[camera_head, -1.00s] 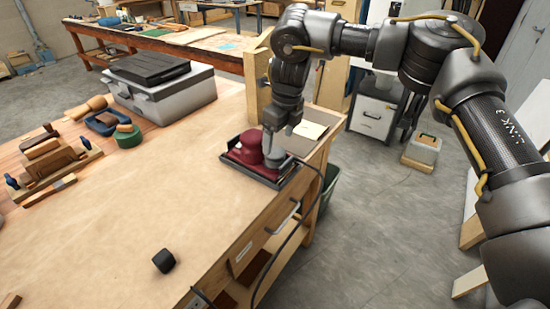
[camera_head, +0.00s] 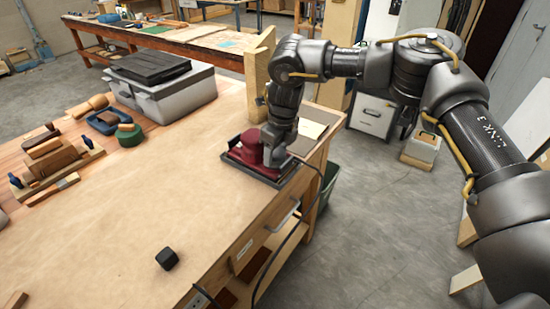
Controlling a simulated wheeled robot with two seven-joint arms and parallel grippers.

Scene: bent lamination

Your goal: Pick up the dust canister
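A dark red power sander (camera_head: 250,150) sits in a black tray (camera_head: 240,172) near the right edge of the workbench. My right gripper (camera_head: 274,160) points down at the sander's right side, in or just above the tray. Its fingertips are small and partly hidden, so I cannot tell whether they are open or shut. I cannot clearly make out the dust canister; a small grey part at the fingertips is mostly covered by the gripper. My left gripper is not in view.
A small black block (camera_head: 167,258) lies on the bench front. A grey toolbox (camera_head: 165,95), a green round item (camera_head: 129,136) and wooden tools (camera_head: 50,165) stand at left and back. A cord (camera_head: 290,235) hangs over the bench edge. The bench middle is clear.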

